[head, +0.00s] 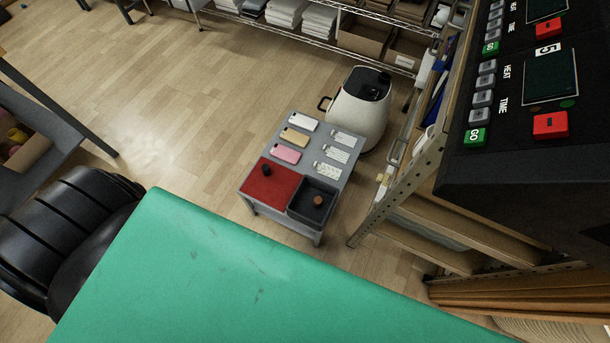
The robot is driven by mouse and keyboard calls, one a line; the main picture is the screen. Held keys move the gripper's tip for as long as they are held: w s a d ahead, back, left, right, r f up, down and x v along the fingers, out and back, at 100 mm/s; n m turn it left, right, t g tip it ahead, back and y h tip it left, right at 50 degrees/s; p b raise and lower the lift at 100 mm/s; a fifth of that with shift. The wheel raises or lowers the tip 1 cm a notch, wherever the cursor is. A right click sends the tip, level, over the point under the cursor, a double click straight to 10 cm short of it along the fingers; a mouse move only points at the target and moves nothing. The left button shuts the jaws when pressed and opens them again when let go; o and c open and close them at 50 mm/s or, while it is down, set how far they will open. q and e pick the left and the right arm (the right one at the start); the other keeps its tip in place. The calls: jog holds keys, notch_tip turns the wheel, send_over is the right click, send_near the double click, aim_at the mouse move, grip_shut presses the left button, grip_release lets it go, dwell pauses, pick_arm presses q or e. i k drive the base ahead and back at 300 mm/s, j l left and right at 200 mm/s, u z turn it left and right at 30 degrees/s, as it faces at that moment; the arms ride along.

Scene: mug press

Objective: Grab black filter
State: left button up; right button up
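A small low grey table (312,148) stands on the wooden floor in the middle of the head view. A small dark object (267,171) sits on the red mat (270,187) at its front left; it may be the black filter, but it is too small to tell. A dark square tray (313,185) at the front right of the table holds a small brownish round piece (318,200). Neither of my grippers is in view.
Several phone-shaped pieces (286,154) and patterned cards (337,155) lie on the grey table. A white appliance (360,108) stands behind it. A green surface (230,275) fills the foreground. A black control panel (530,110) and wooden shelving (440,245) are right.

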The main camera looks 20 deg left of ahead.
aim_at(265, 168)
jog(key=u, duration=1.25)
